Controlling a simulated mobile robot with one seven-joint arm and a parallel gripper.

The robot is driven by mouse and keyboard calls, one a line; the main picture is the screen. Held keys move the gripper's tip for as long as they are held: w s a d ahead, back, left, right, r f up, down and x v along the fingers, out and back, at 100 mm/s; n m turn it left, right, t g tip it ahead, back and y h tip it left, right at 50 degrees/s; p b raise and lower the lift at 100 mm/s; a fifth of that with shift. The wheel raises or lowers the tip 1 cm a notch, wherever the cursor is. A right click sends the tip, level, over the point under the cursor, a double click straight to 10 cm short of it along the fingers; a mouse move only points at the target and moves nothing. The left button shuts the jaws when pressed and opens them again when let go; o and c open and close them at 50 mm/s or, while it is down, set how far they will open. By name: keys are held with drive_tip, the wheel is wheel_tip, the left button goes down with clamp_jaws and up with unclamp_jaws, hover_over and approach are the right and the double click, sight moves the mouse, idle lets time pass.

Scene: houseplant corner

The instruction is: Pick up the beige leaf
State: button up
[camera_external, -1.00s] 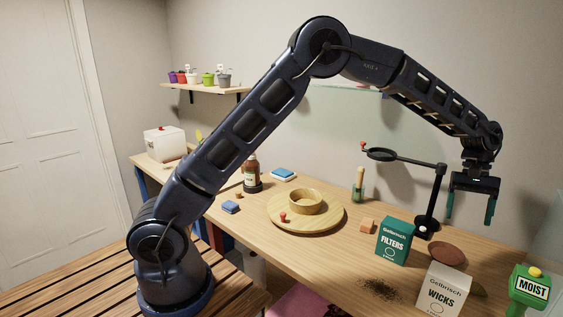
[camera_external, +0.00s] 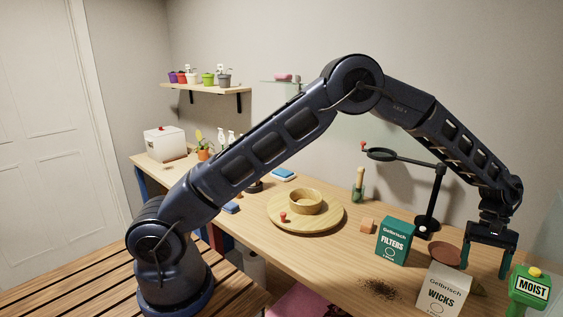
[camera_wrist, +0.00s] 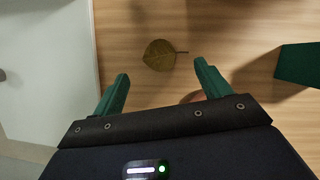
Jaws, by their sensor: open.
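The leaf (camera_wrist: 159,55) lies flat on the wooden tabletop in the wrist view. It looks olive-brown, with a thin stem pointing right. My gripper (camera_wrist: 161,76) is open and empty, and the leaf shows just beyond the fingertips, between their lines. In the external view my gripper (camera_external: 488,268) points down over the right end of the table. A small olive-brown edge, seemingly the leaf (camera_external: 479,290), shows there beside the WICKS box and is mostly hidden. The height of the fingers above the leaf is hard to tell.
The white WICKS box (camera_external: 443,290), brown dish (camera_external: 446,254), green FILTERS box (camera_external: 395,241) and green MOIST meter (camera_external: 530,290) stand close around my gripper. A dark magnifier stand (camera_external: 436,195) rises behind. Dark crumbs (camera_external: 379,289) lie near the front edge.

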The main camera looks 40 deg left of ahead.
sight(478, 288)
drive_tip(key=x, duration=0.5)
drive_tip(key=shift+d, duration=0.1)
drive_tip(key=c, duration=1.1)
